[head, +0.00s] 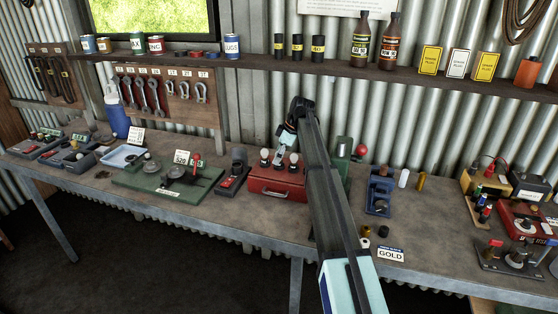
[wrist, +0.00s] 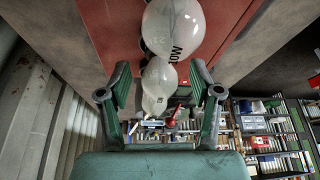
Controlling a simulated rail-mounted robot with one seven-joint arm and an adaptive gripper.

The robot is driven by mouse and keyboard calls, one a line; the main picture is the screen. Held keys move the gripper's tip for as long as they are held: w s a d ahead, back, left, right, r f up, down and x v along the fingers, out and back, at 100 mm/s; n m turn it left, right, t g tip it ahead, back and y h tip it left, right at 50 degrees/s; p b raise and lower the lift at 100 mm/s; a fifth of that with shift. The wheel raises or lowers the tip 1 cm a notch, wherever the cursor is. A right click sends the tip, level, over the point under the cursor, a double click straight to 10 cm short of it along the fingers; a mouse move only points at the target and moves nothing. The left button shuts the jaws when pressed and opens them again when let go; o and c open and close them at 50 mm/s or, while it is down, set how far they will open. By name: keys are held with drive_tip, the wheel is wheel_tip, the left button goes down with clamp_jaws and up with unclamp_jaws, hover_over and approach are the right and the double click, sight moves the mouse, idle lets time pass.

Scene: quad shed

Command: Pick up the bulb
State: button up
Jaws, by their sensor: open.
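In the head view a red box (head: 278,182) stands at the middle of the bench with white bulbs on its top, one at the left (head: 265,155) and one at the right (head: 293,159). My gripper (head: 281,151) is over the box, among the bulbs, and partly hides them. In the wrist view a large bulb (wrist: 176,28) with dark lettering is nearest, beyond the fingertips. A second bulb (wrist: 158,74) shows between the two open fingers, with another pale bulb (wrist: 152,104) behind it. I cannot tell whether a finger touches any bulb.
A dark block with a red front (head: 233,172) stands left of the box. A GOLD sign (head: 390,254) lies near the front edge. A shelf (head: 350,70) runs above the bench.

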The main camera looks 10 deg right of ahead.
clamp_jaws()
drive_tip(key=shift+r, duration=0.15)
